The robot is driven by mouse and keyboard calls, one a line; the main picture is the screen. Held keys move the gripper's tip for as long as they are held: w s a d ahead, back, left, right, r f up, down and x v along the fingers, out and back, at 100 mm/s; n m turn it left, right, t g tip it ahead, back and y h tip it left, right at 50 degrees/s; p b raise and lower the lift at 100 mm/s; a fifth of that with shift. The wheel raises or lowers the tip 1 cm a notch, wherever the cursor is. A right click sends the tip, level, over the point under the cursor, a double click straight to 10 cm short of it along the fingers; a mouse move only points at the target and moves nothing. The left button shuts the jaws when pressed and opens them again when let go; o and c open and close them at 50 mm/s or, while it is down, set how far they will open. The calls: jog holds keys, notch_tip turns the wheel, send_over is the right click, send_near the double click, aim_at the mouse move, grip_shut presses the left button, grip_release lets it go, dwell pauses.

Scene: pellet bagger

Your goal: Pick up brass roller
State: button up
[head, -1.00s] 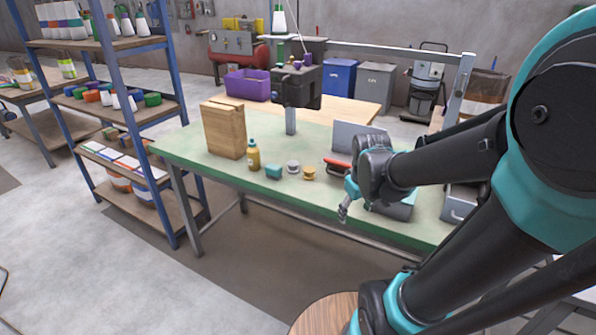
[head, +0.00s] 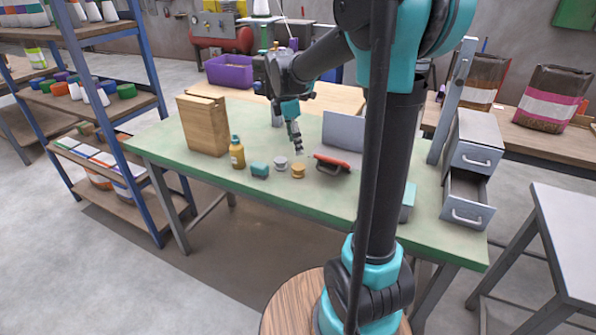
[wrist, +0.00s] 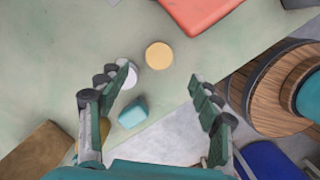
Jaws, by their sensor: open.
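The brass roller (head: 298,171), a small gold-yellow disc-like piece, stands on the green bench top. In the wrist view the brass roller (wrist: 159,55) shows from above as a plain round top, beyond the fingertips and roughly between their lines. My gripper (head: 297,146) points down above the bench, over and slightly behind the roller, with a gap between them. In the wrist view my gripper (wrist: 163,80) is open and empty, its two fingers well apart. A silver-grey roller (head: 281,163) stands just left of the brass one; the left finger partly hides it in the wrist view.
A teal block (head: 260,170) and an amber bottle (head: 237,153) stand left of the rollers. A red-topped item (head: 338,160) lies close right. A wooden block (head: 203,124) stands at the left, a grey panel (head: 343,131) behind, and a drawer unit (head: 472,165) at the right.

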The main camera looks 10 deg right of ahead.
send_over(298, 166)
jog(key=f, duration=0.5)
jog(key=shift+s+a+f, duration=0.1)
jog(key=shift+s+f, duration=0.1)
jog(key=shift+f, duration=2.6)
jog(key=shift+c, duration=0.4)
jog(key=c, duration=1.3)
